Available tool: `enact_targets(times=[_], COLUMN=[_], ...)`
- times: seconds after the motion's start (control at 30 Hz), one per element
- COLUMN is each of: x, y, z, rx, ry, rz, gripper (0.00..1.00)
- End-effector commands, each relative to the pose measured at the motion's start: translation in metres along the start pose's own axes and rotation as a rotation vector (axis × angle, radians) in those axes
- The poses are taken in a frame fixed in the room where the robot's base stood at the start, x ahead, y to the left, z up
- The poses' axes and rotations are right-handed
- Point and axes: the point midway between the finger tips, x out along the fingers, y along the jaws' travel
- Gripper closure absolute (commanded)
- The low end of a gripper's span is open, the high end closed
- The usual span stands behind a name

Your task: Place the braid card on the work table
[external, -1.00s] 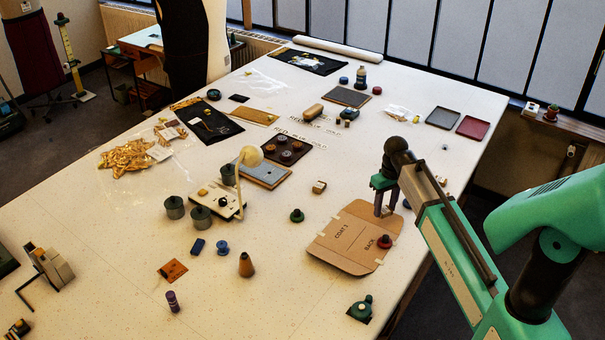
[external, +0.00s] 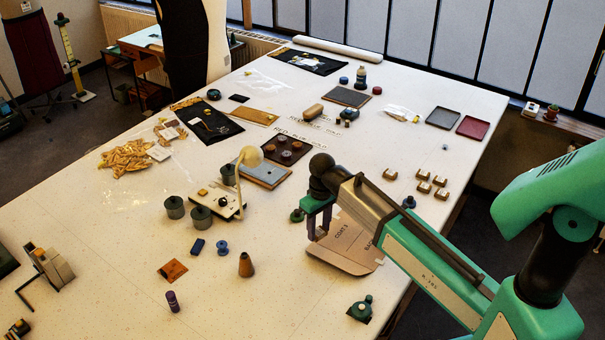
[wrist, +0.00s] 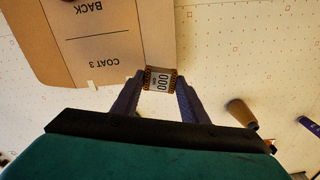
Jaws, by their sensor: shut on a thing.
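The braid card (wrist: 160,78) is a small pale card with dark-and-gold patterned edges and "000" printed on it, seen in the wrist view. My gripper (wrist: 160,82) is shut on it, one finger at each side. In the external view my gripper (external: 319,228) points down at the left edge of the brown cardboard pattern; the card is too small to make out there. The work table (external: 120,245) is the large white dotted surface beneath. I cannot tell whether the card touches it.
The cardboard pattern marked "COAT 3 BACK" (wrist: 75,45) lies beside the card. Several small tan blocks (external: 423,187) sit right. Clear table lies front-left of my gripper.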

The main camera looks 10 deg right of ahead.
Motion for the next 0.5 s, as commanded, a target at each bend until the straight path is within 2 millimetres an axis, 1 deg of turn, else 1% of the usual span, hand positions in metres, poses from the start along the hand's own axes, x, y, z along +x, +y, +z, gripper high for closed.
enact_targets(times=[0.03,0.1,0.27,0.5], x=[-0.003,-0.004,-0.007,-0.012], y=[-0.015,-0.033,-0.074,-0.136], z=[-0.001,0.0,0.002,0.011], rx=[-0.022,-0.05,-0.114,-0.21], ry=[-0.001,-0.002,-0.006,-0.013], rz=[0.0,-0.001,-0.002,-0.003], gripper=[0.81,0.81,0.81,0.81])
